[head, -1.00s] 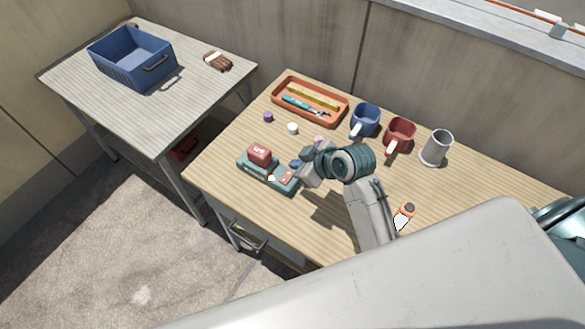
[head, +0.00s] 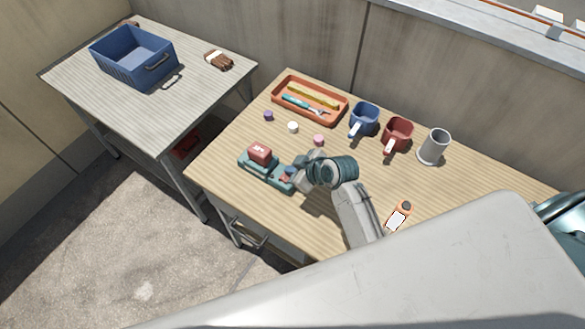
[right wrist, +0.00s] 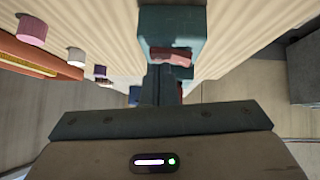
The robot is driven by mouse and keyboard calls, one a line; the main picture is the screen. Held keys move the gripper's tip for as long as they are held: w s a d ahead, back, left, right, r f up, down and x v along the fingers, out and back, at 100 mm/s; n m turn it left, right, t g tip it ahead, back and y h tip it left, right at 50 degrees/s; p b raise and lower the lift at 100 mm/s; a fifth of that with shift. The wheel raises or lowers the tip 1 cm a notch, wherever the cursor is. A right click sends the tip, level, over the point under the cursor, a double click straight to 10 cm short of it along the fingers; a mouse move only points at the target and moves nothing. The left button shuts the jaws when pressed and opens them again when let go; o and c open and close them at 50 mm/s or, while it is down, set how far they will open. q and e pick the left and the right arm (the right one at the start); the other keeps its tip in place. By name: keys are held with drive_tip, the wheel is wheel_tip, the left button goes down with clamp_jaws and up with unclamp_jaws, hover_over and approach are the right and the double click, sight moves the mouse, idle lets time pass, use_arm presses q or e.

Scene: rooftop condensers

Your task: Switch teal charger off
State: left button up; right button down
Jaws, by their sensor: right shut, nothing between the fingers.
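In the right wrist view the teal charger (right wrist: 172,22) is straight ahead of my shut right fingers (right wrist: 163,85), with a red rocker-like part (right wrist: 172,56) at the fingertips. The fingers look very close to it or touching; I cannot tell which. They hold nothing. My left gripper is not in view.
Pink (head: 319,140), white (head: 293,127) and purple (head: 268,115) caps stand behind the charger. Farther back are an orange tray (head: 275,99), blue mug (head: 363,121), red mug (head: 398,134) and grey mug (head: 435,148). An orange meter (head: 398,214) lies to the right.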

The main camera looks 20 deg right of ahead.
drive_tip(key=shift+s, duration=0.1)
drive_tip(key=shift+s+a+p, duration=0.3)
drive_tip(key=shift+a+p, duration=0.15)
drive_tip(key=shift+p, duration=0.1)
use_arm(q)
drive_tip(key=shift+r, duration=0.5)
use_arm(e)
drive_tip(key=shift+s+a, duration=0.1)
drive_tip(key=shift+a, duration=0.1)
drive_tip(key=shift+r, duration=0.1)
